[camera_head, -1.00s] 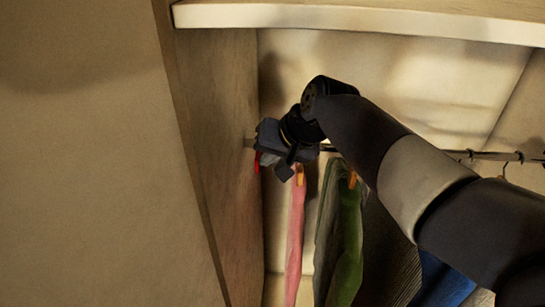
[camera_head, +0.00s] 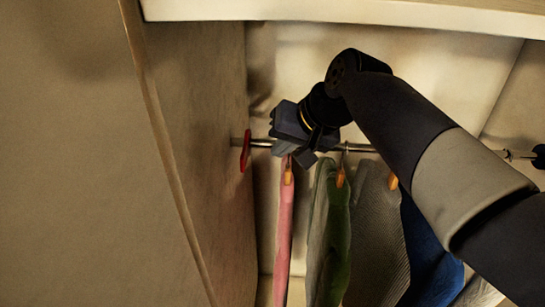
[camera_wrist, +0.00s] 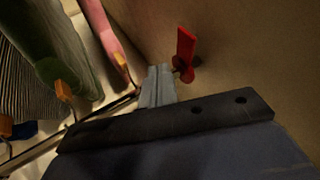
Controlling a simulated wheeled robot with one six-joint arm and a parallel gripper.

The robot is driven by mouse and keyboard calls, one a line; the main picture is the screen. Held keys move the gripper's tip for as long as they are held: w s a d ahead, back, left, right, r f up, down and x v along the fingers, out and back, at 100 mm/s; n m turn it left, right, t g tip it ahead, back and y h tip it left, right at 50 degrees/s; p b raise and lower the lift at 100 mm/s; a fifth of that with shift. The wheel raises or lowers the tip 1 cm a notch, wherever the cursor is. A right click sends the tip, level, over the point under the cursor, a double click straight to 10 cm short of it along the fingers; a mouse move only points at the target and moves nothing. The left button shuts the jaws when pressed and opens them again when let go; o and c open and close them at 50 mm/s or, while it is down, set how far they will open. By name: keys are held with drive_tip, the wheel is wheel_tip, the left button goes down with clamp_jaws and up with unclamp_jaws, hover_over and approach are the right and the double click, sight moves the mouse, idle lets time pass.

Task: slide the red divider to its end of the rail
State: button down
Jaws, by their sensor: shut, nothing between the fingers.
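The red divider (camera_head: 245,151) sits on the rail (camera_head: 262,143) at its left end, close to the wooden side wall. It also shows in the wrist view (camera_wrist: 185,54), just right of my fingertips. My gripper (camera_head: 298,157) is shut and empty, at the rail between the divider and the hanging clothes. In the wrist view my fingers (camera_wrist: 158,86) are together, with the divider beside them; whether they touch it is unclear there. In the head view a stretch of bare rail shows between the gripper and the divider.
A pink garment (camera_head: 284,230) hangs just below my gripper. A green garment (camera_head: 340,235), a grey striped one (camera_head: 375,240) and a blue one (camera_head: 428,250) hang to its right on hooks with orange clips. The wooden side wall (camera_head: 200,150) is at left and a shelf (camera_head: 330,14) is above.

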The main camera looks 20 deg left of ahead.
drive_tip(key=v, duration=0.5)
drive_tip(key=shift+w+d, duration=0.1)
drive_tip(key=shift+d, duration=0.2)
